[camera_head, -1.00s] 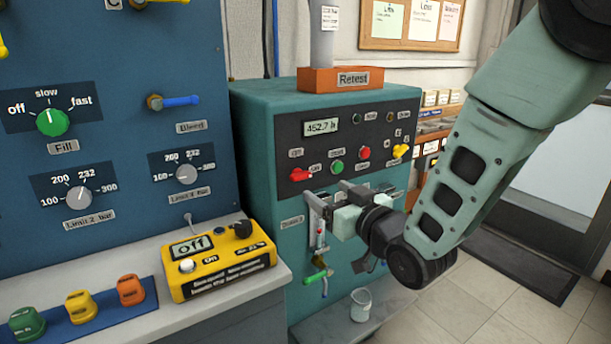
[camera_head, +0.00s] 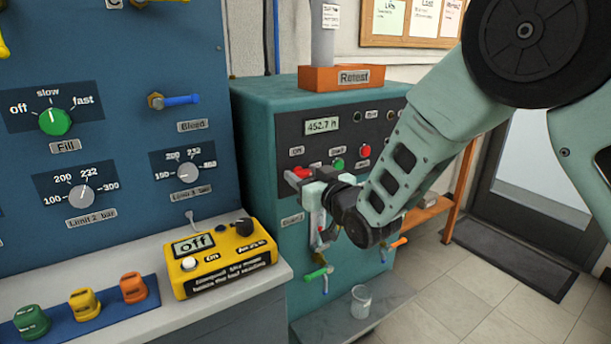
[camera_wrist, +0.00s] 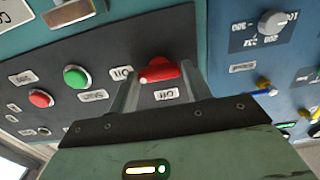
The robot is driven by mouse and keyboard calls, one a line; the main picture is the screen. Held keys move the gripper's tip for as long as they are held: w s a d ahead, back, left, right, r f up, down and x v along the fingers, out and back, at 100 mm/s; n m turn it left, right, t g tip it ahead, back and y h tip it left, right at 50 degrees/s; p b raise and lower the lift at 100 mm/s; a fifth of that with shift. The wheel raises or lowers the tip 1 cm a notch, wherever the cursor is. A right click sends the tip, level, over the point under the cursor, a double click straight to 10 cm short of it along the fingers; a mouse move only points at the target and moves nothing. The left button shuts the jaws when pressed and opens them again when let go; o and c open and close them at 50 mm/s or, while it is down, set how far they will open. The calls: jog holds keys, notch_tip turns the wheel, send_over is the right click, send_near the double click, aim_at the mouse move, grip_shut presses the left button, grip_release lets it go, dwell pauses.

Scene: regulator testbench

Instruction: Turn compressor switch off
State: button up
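The compressor switch (camera_head: 299,173) is a red rotary knob on the dark panel of the teal cabinet (camera_head: 262,130). In the head view its handle lies roughly level and is partly hidden by my gripper (camera_head: 308,184). In the wrist view the red switch (camera_wrist: 160,71) sits between the two fingertips of my gripper (camera_wrist: 160,78), one finger near each end of the handle. The fingers are apart and no firm grip shows; contact is hard to judge. "On" (camera_wrist: 121,73) and "Off" (camera_wrist: 167,94) labels are beside the knob.
A green button (camera_head: 338,164) and a red button (camera_head: 364,151) are close by on the panel. A display (camera_head: 322,127) reads about 452.7. A yellow box (camera_head: 225,262) reading "off" stands on the bench at left. A beaker (camera_head: 361,302) stands below.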

jog(key=c, duration=0.4)
jog(key=shift+f+n+b, duration=0.1)
jog(key=shift+n+b, duration=0.3)
jog(key=n+b, duration=0.2)
jog(key=shift+a+f+n, duration=0.1)
jog(key=shift+n, duration=0.3)
jog(key=n+b, duration=0.3)
jog(key=n, duration=0.1)
jog(key=shift+s+n+b, duration=0.15)
jog(key=shift+n+b, duration=0.15)
jog(key=n+b, duration=0.3)
jog(key=n, duration=0.1)
jog(key=shift+a+f, duration=0.1)
jog(key=shift+a, duration=0.05)
jog(key=n+b, duration=0.2)
jog(key=n, duration=0.3)
jog(key=shift+n+b, duration=0.3)
jog(key=shift+n, duration=0.1)
jog(key=o, duration=1)
jog(key=shift+c, duration=0.2)
